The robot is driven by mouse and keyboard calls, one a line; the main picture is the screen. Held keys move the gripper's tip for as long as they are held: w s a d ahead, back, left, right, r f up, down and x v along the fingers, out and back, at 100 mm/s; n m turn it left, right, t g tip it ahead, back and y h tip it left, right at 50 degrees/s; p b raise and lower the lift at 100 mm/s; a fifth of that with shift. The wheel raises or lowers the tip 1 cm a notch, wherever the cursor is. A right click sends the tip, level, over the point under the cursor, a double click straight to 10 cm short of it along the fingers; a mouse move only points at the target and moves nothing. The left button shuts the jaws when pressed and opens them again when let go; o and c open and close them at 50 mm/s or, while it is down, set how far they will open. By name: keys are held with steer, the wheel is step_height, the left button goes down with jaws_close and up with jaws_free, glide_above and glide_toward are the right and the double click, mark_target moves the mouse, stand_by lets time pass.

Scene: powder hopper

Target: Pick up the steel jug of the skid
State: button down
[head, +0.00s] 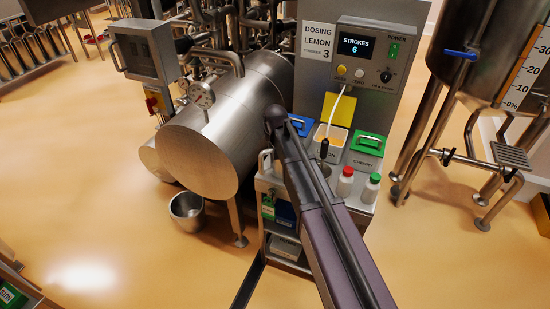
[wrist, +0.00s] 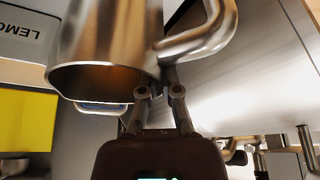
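The steel jug (wrist: 108,45) fills the upper left of the wrist view, very close, with a brownish tint inside its rounded lower edge. Its curved handle (wrist: 208,35) reaches out to the right. My gripper (wrist: 162,82) is just below the handle's lower end, with its fingertips at or beside it. In the head view my arm covers the gripper and most of the jug's surroundings. A small steel loop (head: 265,160) shows left of my arm, perhaps the handle.
The skid's cart carries an open lemon bin (head: 330,134), a green-lidded cherry bin (head: 367,145), a red-capped bottle (head: 345,183) and a green-capped one (head: 371,188). A large steel tank (head: 200,150) stands close on the left. A steel pot (head: 187,212) is on the floor.

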steer(key=shift+r+p, duration=0.3)
steer(key=shift+p, duration=0.05)
stand_by(0.3)
steer(key=shift+r+p, duration=1.55)
steer(key=s+d+r+p, duration=0.1)
steer(key=s+d, duration=0.2)
steer(key=s, duration=1.2)
steer(key=shift+s+r, duration=0.15)
steer(key=shift+s, duration=0.15)
steer(key=shift+s+a, duration=0.15)
stand_by(0.4)
